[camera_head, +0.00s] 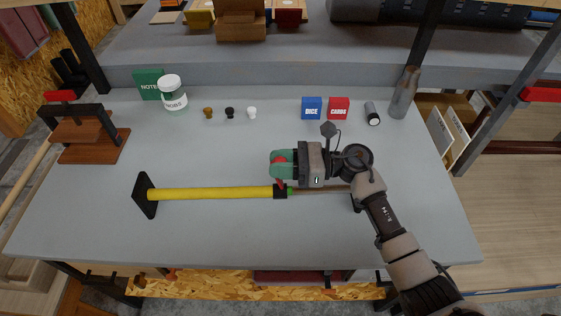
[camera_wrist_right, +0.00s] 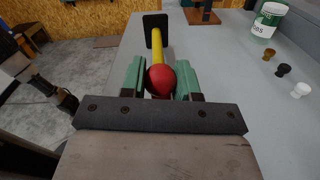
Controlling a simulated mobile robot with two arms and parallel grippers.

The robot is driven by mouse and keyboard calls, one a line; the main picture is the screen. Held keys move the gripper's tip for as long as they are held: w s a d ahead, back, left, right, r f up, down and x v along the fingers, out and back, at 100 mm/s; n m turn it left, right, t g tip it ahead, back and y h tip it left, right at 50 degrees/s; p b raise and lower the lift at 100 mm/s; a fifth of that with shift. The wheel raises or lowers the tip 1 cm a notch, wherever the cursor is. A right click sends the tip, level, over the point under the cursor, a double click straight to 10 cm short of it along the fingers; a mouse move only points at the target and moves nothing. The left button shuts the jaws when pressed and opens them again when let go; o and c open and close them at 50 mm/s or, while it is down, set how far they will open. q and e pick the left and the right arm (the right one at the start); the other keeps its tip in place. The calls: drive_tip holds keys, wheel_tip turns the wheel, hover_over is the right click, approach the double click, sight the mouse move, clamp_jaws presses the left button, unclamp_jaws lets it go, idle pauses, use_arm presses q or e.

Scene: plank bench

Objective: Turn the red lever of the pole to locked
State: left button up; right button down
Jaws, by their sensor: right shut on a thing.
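The pole (camera_head: 210,194) lies across the bench, with a yellow tube, a black end pad at its left and a thinner rod at its right. It also shows in the wrist view (camera_wrist_right: 156,38), running away from me. The red lever (camera_head: 281,184) rises from the black collar (camera_head: 281,192) at the tube's right end. Its round red knob (camera_wrist_right: 160,79) sits between my right gripper's green fingers. My right gripper (camera_head: 279,162) is shut on the lever above the pole. The fingers hide part of the lever.
A wooden stand (camera_head: 92,140) is at the left. The bench front (camera_head: 210,235) is clear.

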sight(246, 188)
drive_tip(key=shift+a+h+p, duration=0.45)
drive_tip(key=shift+a+h, duration=0.25)
drive_tip(key=shift+h, duration=0.4)
drive_tip(key=a+h, duration=0.1)
drive_tip(key=h+p, duration=0.1)
drive_tip(key=shift+a+f+h, duration=0.2)
drive_tip(key=shift+a+h, duration=0.1)
drive_tip(key=shift+a, duration=0.1)
drive_tip(key=shift+a+f+h+p, duration=0.35)
drive_tip(key=shift+a+h+p, duration=0.25)
drive_tip(key=shift+h+p, duration=0.25)
drive_tip(key=shift+a+f+h, duration=0.5)
drive_tip(key=shift+h, duration=0.45)
drive_tip(key=a+f+h, duration=0.1)
drive_tip(key=h, duration=0.1)
drive_tip(key=shift+s+a+f+h, duration=0.1)
drive_tip(key=shift+f+h, duration=0.2)
drive_tip(key=shift+f, duration=0.1)
drive_tip(key=shift+a+f+h+b, duration=0.35)
drive_tip(key=shift+f+h+b, duration=0.4)
drive_tip(key=shift+h, duration=0.25)
drive_tip(key=shift+s+a+f+n+h+b, duration=0.15)
drive_tip(key=shift+f+n+h+b, duration=0.25)
drive_tip(key=shift+h, duration=0.5)
drive_tip(key=shift+f, duration=0.15)
